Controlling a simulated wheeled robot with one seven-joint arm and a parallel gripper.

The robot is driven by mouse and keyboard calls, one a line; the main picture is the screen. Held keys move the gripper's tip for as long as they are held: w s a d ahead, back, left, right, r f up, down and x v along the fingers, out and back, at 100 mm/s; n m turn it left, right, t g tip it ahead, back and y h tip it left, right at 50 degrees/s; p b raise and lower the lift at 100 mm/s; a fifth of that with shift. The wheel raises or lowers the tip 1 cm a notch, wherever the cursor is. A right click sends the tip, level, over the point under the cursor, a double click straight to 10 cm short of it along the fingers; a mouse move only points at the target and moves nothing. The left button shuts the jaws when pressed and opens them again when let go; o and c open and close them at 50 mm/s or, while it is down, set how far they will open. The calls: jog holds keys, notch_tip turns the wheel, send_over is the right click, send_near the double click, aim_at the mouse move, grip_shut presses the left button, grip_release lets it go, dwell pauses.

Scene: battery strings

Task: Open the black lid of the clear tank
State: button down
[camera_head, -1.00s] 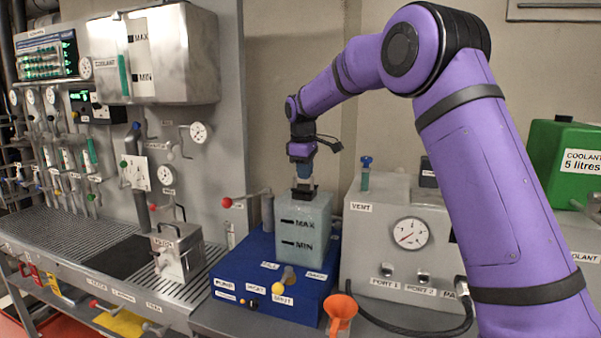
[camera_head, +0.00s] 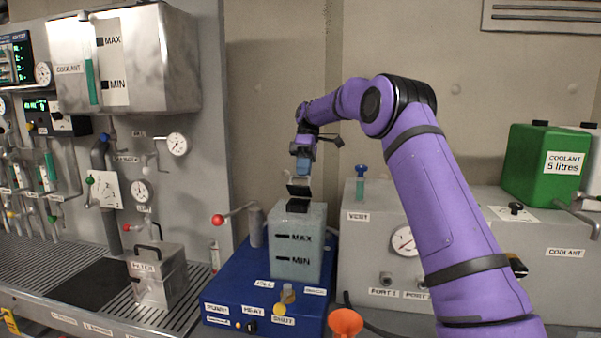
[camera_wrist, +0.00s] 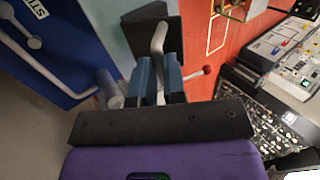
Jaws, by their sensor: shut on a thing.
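The clear tank (camera_head: 280,262), a pale box marked MAX and MIN, stands on a blue base unit. A small black piece (camera_head: 297,206), the lid or its rim, sits on its top. My gripper (camera_head: 301,174) is directly above, pointing down. Its blue fingers (camera_wrist: 158,84) are shut on a bent grey piece (camera_wrist: 159,38), which looks like the lid's handle. Beyond it the wrist view shows a dark wedge-shaped part (camera_wrist: 140,28) over the pale tank top.
The blue base unit (camera_head: 235,288) has a red-knobbed lever (camera_head: 219,219) left of the tank. A grey box with a gauge (camera_head: 357,248) stands close on the right, with a green coolant can (camera_head: 530,165) on it. An orange funnel (camera_head: 345,322) is in front.

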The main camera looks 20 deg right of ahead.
jog(key=shift+w+d+f+g+y, duration=0.1)
jog(key=shift+w+d+g+y, duration=0.2)
jog(key=shift+w+g+y, duration=0.25)
jog(key=shift+s, duration=0.1)
jog(key=c, duration=1.2)
grip_release()
